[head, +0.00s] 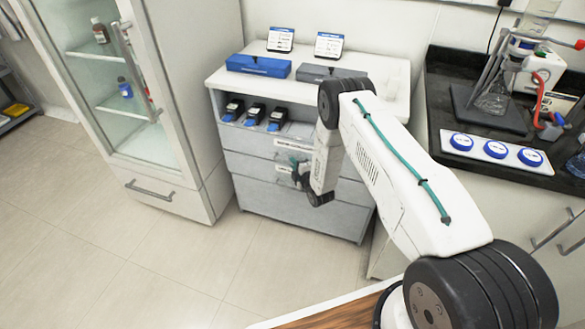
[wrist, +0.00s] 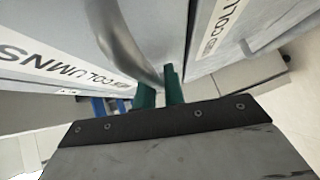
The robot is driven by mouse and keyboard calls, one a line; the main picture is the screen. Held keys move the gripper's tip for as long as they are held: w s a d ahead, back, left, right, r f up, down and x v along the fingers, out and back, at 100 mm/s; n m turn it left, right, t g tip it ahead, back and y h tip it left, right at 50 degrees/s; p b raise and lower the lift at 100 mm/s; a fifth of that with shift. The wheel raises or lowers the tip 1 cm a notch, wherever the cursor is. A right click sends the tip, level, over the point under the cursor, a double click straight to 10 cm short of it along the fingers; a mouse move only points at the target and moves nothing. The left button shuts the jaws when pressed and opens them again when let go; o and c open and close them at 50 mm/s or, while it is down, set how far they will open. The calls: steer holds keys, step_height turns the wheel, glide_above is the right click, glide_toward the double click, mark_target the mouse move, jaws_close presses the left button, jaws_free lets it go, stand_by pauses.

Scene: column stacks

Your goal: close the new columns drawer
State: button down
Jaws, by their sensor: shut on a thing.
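The white drawer cabinet (head: 290,210) stands in the middle of the head view, with grey fronts stacked below an upper bay. In the wrist view, the drawer front with the label ending in "COLUMNS" (wrist: 50,66) fills the left side. Its curved metal handle (wrist: 122,42) runs down to my gripper's teal fingers (wrist: 160,88), which are shut on it. In the head view my gripper (head: 299,172) is at the upper drawer fronts, and my arm hides their right part. I cannot tell how far this drawer stands out.
Another labelled front (wrist: 225,35) is close on the right in the wrist view. Black devices with blue parts (head: 255,114) sit in the upper bay. A blue box (head: 258,66) and a grey box (head: 318,72) are on top. The floor (head: 150,255) in front is clear.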

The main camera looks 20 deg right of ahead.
steer(key=shift+w+d, duration=0.1)
steer(key=shift+d, duration=0.05)
steer(key=c, duration=1.5)
jaws_free()
steer(key=shift+w+r, duration=0.1)
steer(key=f+v, duration=0.1)
steer(key=v, duration=0.7)
steer(key=shift+r, duration=0.3)
